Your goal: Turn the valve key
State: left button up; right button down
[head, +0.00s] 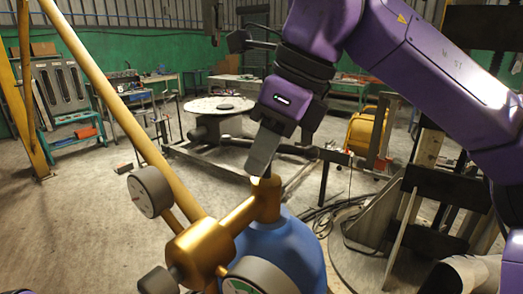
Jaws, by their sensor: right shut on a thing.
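A blue gas cylinder (290,250) stands at the bottom centre, with a brass valve (267,200) upright on its top. My right gripper (259,163) comes down from above, its grey fingers shut just over the top of the valve. The valve key is mostly hidden by the fingers, so its shape and angle cannot be made out. A brass regulator (205,250) joins the valve on the left and carries round gauges, one upper left (150,191) and one at the bottom edge (258,280). My left gripper is not in view.
A long yellow bar (110,95) slants down from the upper left towards the regulator. A round table (219,105) stands behind. Dark cables (318,218) lie on the floor right of the cylinder, near metal frames (375,220). Floor at left is mostly clear.

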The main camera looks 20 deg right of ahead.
jog(key=n+g, duration=0.1)
jog(key=n, duration=0.3)
jog(key=shift+r+y, duration=0.2)
jog(key=shift+y, duration=0.2)
jog(key=n+g, duration=0.2)
jog(key=n, duration=0.2)
jog(key=shift+s+n, duration=0.15)
jog(key=shift+n, duration=0.25)
jog(key=n+g, duration=0.1)
jog(key=n, duration=0.3)
jog(key=shift+d+g+h, duration=0.1)
jog(key=shift+g+h, duration=0.2)
jog(key=shift+g, duration=0.1)
jog(key=shift+n+g+h, duration=0.4)
jog(key=shift+n+g, duration=0.1)
jog(key=shift+n, duration=1.5)
jog(key=c, duration=1.1)
grip_release()
jog(key=shift+d, duration=0.1)
jog(key=shift+d+f, duration=0.1)
